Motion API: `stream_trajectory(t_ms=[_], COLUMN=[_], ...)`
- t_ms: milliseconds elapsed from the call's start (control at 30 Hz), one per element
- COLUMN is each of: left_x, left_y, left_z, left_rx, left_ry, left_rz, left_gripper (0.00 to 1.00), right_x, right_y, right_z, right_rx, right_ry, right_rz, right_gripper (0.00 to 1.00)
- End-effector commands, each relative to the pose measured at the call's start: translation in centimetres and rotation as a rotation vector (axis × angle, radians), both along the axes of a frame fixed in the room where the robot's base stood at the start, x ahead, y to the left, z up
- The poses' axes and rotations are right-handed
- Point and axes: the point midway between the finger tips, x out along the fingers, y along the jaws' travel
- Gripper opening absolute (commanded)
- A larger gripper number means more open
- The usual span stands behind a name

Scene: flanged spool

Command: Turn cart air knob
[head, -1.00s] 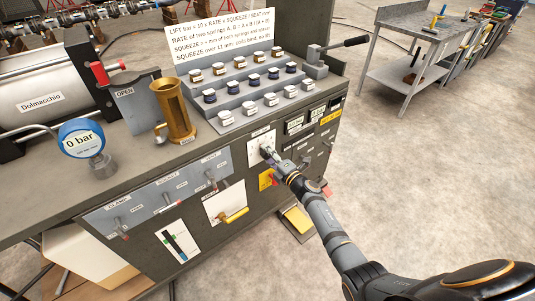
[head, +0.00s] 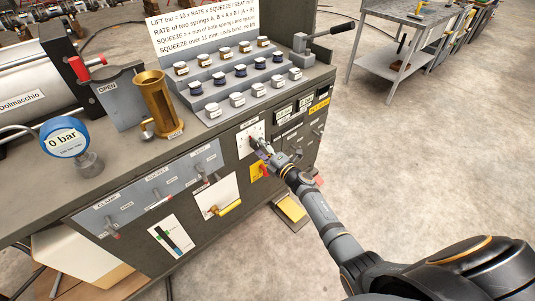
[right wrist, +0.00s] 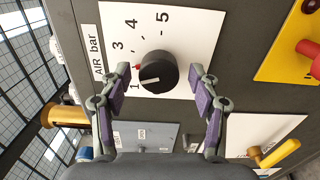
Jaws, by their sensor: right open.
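The air knob (right wrist: 158,73) is a black round knob with a pale pointer line, on a white plate (right wrist: 185,25) marked "AIR bar" with numbers in the right wrist view. Its pointer lies toward the low end, near the 1. My right gripper (right wrist: 165,85) is open, with one purple-padded finger on each side of the knob and gaps between pads and knob. In the head view my right gripper (head: 262,150) is at the cart's front panel and mostly hides the knob. The blue gauge (head: 65,138) reads 0 bar. My left gripper is not in view.
The grey cart (head: 135,180) carries a brass cup (head: 158,105), stepped rows of labelled jars (head: 238,75) and a hand lever (head: 315,40). A yellow handle (head: 228,208) and a red knob (right wrist: 309,48) stick out nearby.

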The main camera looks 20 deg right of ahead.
Motion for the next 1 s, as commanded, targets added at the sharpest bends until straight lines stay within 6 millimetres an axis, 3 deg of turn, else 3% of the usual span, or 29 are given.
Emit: stream_trajectory(t_ms=[200, 433, 600, 1000], left_x=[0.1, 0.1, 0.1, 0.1], left_y=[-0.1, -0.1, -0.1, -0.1], left_z=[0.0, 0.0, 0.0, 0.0], left_rx=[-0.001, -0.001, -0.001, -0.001], left_ry=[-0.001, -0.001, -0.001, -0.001], left_rz=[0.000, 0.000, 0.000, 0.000], left_gripper=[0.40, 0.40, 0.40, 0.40], right_x=[-5.2, -9.0, -9.9, -9.9], right_y=[-1.8, -3.2, -3.6, -3.6], right_z=[-0.2, -0.1, 0.0, 0.0], right_rx=[-0.004, -0.002, -0.001, 0.000], right_ry=[0.003, 0.003, 0.001, 0.000], right_rz=[0.002, 0.001, 0.001, 0.001], right_gripper=[0.63, 0.63, 0.63, 0.63])
